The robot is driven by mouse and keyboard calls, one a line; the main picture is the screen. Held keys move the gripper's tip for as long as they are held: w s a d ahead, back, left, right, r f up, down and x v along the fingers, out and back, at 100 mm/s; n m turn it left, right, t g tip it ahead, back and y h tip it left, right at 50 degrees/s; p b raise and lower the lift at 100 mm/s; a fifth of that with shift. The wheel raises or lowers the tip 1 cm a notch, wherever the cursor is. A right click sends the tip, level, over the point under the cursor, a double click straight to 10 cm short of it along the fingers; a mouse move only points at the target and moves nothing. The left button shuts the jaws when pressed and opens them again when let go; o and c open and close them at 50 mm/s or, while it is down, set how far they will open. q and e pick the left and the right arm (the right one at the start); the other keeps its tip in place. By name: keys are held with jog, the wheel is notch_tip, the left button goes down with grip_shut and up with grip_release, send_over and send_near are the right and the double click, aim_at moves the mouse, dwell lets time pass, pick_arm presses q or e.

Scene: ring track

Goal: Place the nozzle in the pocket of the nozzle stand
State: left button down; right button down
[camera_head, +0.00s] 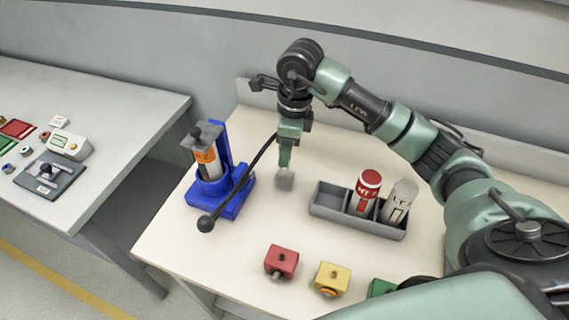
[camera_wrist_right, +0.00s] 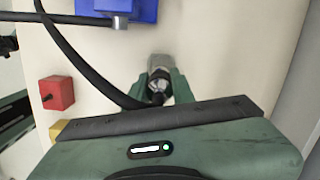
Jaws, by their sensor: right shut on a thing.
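My right gripper (camera_head: 285,164) points down and is shut on the nozzle (camera_wrist_right: 158,82), a small metallic piece with a dark ring, seen between the fingers in the right wrist view. A black hose runs to the nozzle from the side of the blue pump. The nozzle stand, a small grey block (camera_head: 284,180), stands on the table directly below the fingertips. Its top also shows in the right wrist view (camera_wrist_right: 159,60), just beyond the nozzle. The pocket is hidden, and I cannot tell whether the nozzle tip is inside it. My left gripper is not in view.
The blue pump (camera_head: 217,202) with an orange-labelled cartridge stands left of the gripper. A grey tray (camera_head: 327,201) holds a red-capped and a white can on the right. Red (camera_head: 281,261) and yellow (camera_head: 332,279) blocks lie in front. The table between is clear.

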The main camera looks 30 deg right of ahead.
jog(key=shift+f, duration=0.6)
notch_tip(320, 180, down, 4)
jog(key=shift+f+p, duration=0.1)
jog(key=shift+p, duration=0.3)
jog(key=shift+f, duration=0.2)
jog(key=c, duration=1.2)
grip_release()
jog(key=shift+r, duration=0.1)
